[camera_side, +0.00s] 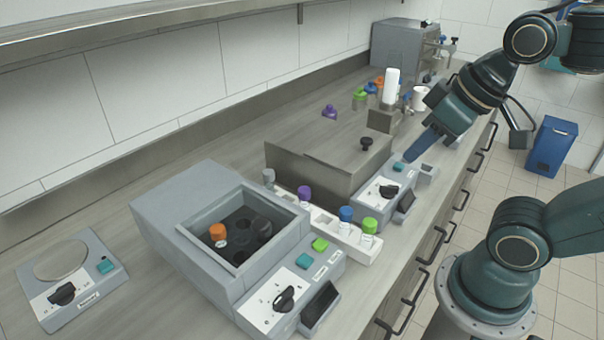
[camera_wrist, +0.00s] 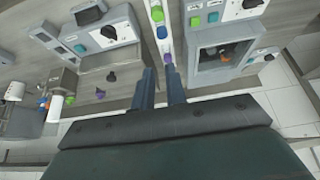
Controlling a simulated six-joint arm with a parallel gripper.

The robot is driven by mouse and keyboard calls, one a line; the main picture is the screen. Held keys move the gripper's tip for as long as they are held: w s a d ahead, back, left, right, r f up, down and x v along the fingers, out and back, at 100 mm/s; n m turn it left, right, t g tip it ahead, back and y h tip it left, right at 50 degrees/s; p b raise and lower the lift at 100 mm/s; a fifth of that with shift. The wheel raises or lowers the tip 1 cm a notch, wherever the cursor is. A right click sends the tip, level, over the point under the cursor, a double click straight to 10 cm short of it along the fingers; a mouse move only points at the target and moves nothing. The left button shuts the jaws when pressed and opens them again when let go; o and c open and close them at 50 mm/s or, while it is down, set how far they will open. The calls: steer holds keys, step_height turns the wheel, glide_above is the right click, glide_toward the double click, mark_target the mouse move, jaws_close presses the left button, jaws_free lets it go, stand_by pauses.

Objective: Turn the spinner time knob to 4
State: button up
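The spinner (camera_side: 165,215) is a grey box with an open square well at the front left in the side view. An orange-capped tube (camera_side: 217,233) stands in its dark rotor. Its black time knob (camera_side: 284,299) sits on a white dial on the sloped front panel, beside a teal button (camera_side: 304,261) and a green one (camera_side: 320,244). The dial numbers are too small to read. The knob also shows at the top of the wrist view (camera_wrist: 252,4). My gripper (camera_wrist: 160,76) is empty, its two blue fingers apart; in the side view it is raised beyond the lidded bath, far from the knob.
A white rack (camera_side: 325,222) with capped tubes stands between the spinner and the lidded steel bath (camera_side: 315,165). The bath has its own knob (camera_side: 389,190). A small plate device (camera_side: 66,275) with another knob lies left. More bottles and a machine stand behind.

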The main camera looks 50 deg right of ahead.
steer(key=o, duration=0.3)
steer(key=n+g, duration=0.6)
steer(key=n, duration=1.2)
glide_above(283, 294)
step_height(283, 294, down, 5)
steer(key=shift+r, duration=0.1)
steer(key=shift+f, duration=0.2)
step_height(283, 294, down, 14)
steer(key=shift+r, duration=0.25)
jaws_close()
